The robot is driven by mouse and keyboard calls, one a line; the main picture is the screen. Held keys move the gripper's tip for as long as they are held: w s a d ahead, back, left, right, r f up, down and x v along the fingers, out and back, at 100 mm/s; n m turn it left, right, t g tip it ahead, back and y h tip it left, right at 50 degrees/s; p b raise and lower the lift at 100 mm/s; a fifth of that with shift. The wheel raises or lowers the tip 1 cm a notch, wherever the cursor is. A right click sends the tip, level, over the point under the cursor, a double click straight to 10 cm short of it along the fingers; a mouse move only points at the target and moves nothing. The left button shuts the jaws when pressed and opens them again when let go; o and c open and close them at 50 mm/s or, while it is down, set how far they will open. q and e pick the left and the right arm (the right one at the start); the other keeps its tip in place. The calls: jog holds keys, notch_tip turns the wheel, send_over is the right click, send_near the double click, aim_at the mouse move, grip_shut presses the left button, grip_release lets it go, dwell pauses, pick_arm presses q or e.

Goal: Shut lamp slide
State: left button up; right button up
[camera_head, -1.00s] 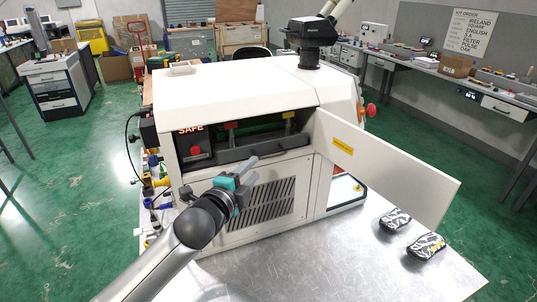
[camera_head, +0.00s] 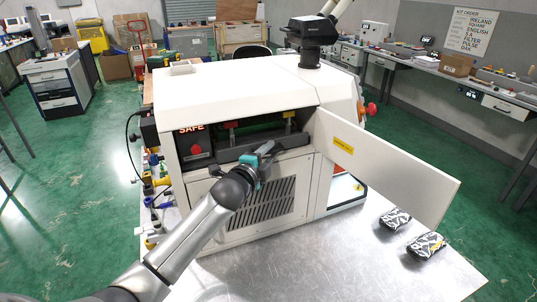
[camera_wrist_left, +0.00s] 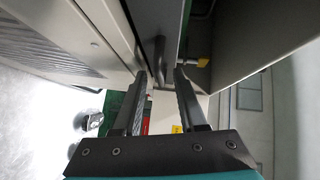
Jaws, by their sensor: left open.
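The white machine (camera_head: 235,85) stands on the metal table with its front opening uncovered. The dark grey slide (camera_head: 230,155) lies along the bottom of that opening, and its handle bar is partly hidden by my gripper. My left gripper (camera_head: 268,150) is open at the front of the slide. In the left wrist view my gripper (camera_wrist_left: 160,75) has its fingers apart, with the dark handle (camera_wrist_left: 159,58) just beyond and between the fingertips. I cannot tell whether they touch it. My right gripper is out of view.
The machine's white door (camera_head: 385,165) stands swung open to the right. A red button (camera_head: 196,149) under a SAFE sign is left of the slide. Two patterned packs (camera_head: 427,245) lie on the table at the right. The front of the table (camera_head: 300,265) is clear.

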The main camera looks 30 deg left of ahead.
pick_arm(q)
jog(key=shift+c, duration=0.3)
grip_shut()
dwell(1.1)
